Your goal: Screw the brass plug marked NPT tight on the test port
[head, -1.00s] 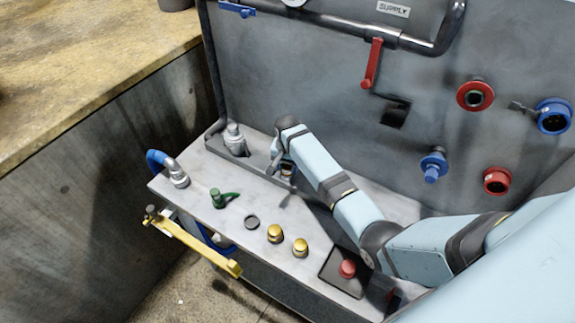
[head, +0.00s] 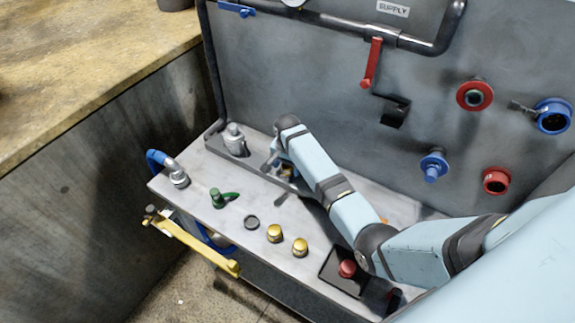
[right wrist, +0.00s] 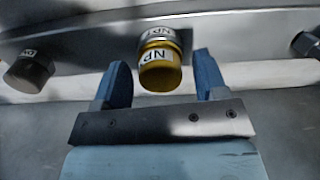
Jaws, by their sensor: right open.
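I take this fitting to be the test port; how far the plug is threaded cannot be told. My right gripper (right wrist: 160,78) is open, with one blue finger on each side of the plug and visible gaps between. In the head view my right gripper (head: 279,178) points down at the back of the bench, and my arm hides the plug there. My left gripper is not in view.
A dark labelled cap (right wrist: 28,72) is left of the plug in the wrist view. A panel with valves rises behind.

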